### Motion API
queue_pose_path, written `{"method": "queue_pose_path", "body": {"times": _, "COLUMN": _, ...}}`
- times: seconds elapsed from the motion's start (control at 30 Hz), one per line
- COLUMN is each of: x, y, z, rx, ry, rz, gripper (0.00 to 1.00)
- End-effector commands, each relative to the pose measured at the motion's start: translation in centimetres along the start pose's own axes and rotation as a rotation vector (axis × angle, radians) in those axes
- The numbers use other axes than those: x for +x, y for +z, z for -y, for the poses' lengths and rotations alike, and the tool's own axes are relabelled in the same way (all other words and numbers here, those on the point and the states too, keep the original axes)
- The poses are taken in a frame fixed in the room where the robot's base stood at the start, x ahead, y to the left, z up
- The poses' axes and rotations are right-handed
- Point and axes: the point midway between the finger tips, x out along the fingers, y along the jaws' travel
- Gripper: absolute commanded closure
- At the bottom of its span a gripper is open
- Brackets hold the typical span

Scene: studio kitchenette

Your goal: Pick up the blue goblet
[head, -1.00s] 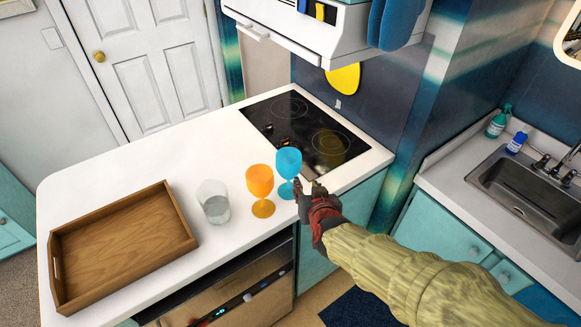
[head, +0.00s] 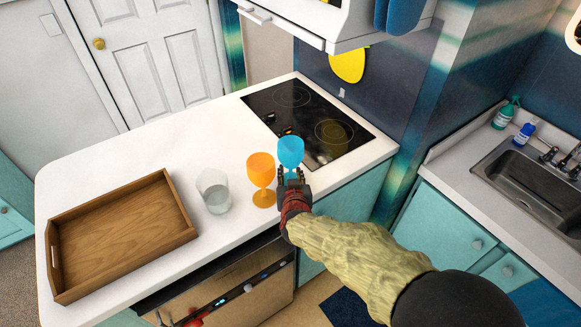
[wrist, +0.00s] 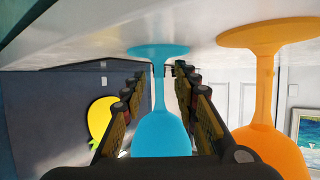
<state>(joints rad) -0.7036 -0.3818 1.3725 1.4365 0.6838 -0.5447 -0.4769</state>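The blue goblet (head: 291,151) stands upright on the white counter, close to the front edge of the cooktop. In the wrist view, which is upside down, its stem and bowl (wrist: 160,130) are between the two fingers of my gripper (wrist: 158,88). The fingers are spread, with gaps on both sides of the stem. In the head view my gripper (head: 292,180) is at the goblet's near side and hides its stem and base.
An orange goblet (head: 262,170) stands close to the left of the blue one, and also shows in the wrist view (wrist: 268,90). A clear glass (head: 214,192) and a wooden tray (head: 66,215) are farther left. A black cooktop (head: 290,108) lies behind.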

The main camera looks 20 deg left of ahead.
Motion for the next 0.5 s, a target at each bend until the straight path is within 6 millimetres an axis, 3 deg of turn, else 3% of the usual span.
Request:
{"method": "queue_pose_path", "body": {"times": 0.33, "x": 0.74, "y": -0.1, "z": -0.02, "rx": 0.0, "ry": 0.0, "rz": -0.001, "gripper": 0.71}}
{"method": "queue_pose_path", "body": {"times": 0.5, "x": 0.73, "y": -0.1, "z": -0.02, "rx": 0.0, "ry": 0.0, "rz": -0.001, "gripper": 0.8}}
